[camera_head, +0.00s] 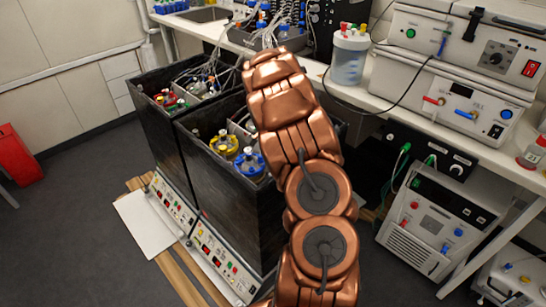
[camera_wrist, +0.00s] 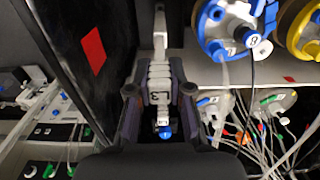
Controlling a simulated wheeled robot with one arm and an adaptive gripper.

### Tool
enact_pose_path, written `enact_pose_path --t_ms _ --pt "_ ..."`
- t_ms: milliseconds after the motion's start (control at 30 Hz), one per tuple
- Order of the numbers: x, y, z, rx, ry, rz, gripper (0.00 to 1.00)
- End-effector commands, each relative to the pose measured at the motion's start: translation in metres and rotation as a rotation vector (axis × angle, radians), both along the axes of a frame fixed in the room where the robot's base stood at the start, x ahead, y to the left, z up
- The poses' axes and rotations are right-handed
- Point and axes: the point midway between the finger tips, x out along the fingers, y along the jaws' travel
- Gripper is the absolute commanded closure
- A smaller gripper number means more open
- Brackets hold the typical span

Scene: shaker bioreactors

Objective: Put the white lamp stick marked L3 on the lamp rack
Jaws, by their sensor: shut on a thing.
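A white lamp stick (camera_wrist: 160,72) is between the two dark fingers of my gripper (camera_wrist: 159,94) in the wrist view. My gripper is shut on it. The stick has a dark mark on a white label, too small to read surely, a thin white end toward the top of the picture and a blue end at the bottom. In the head view my copper arm hides the gripper and the stick. I cannot clearly make out the lamp rack in either view.
Two black open-topped shaker boxes (camera_head: 222,190) stand side by side, holding bottles with blue, yellow, red and green caps. In the wrist view a dark wall with a red diamond (camera_wrist: 93,51) is left of my gripper; blue-capped (camera_wrist: 216,28) and yellow-capped vessels, with loose tubes, are right.

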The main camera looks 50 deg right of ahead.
Motion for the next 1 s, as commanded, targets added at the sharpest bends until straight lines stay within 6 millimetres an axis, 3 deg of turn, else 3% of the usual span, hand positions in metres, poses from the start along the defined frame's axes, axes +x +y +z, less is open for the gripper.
enact_pose_path --t_ms 567,1000 --pt "0.000 0.000 0.012 0.000 0.001 0.000 1.00" --pt "0.000 0.000 0.047 0.000 -0.001 0.000 1.00"
